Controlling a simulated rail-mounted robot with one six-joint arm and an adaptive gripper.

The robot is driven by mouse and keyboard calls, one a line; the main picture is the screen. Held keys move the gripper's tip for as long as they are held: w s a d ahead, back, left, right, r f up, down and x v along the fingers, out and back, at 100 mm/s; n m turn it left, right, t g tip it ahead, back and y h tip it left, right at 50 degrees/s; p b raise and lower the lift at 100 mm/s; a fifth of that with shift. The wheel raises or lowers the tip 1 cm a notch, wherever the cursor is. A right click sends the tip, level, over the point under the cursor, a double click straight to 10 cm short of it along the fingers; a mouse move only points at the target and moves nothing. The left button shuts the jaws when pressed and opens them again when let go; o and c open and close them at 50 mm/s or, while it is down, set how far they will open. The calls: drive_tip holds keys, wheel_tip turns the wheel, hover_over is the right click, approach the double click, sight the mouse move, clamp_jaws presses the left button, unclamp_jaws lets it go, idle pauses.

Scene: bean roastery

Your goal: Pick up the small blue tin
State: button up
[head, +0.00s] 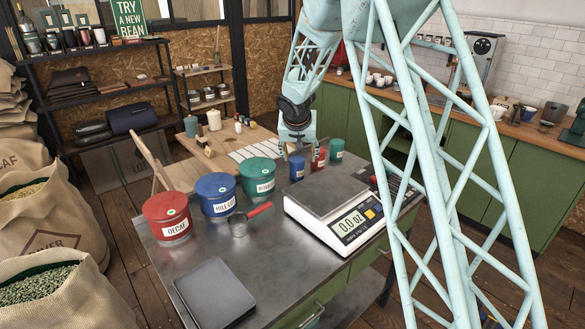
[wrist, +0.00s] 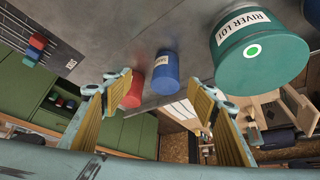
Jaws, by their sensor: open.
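The small blue tin (head: 297,167) stands upright on the metal table in the head view, left of a small red tin (head: 319,158) and a small teal tin (head: 336,149). My gripper (head: 297,147) is just behind and above the blue tin. In the wrist view my gripper (wrist: 160,82) is open and empty. There the blue tin (wrist: 166,72) appears between the two fingertips, apart from both. The red tin (wrist: 131,92) shows close to the left finger, partly overlapped by it. The teal tin is not clear in the wrist view.
Large red (head: 168,218), blue (head: 216,196) and green (head: 258,178) tins stand to the left; the green one looms in the wrist view (wrist: 262,50). A scale (head: 335,208) stands right of the blue tin. A scoop (head: 240,227) and a grey tray (head: 215,292) lie nearer.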

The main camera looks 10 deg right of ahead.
sight(297, 165)
drive_tip(key=shift+w+a+f, duration=0.45)
drive_tip(key=shift+w+f, duration=0.3)
drive_tip(key=shift+f, duration=0.05)
drive_tip(key=shift+x, duration=3.65)
drive_tip(key=shift+w+f, duration=0.3)
drive_tip(key=shift+f, duration=0.25)
drive_tip(key=shift+w+f, duration=0.1)
drive_tip(key=shift+w+x, duration=0.2)
drive_tip(key=shift+x, duration=2.25)
drive_tip(key=shift+a, duration=0.1)
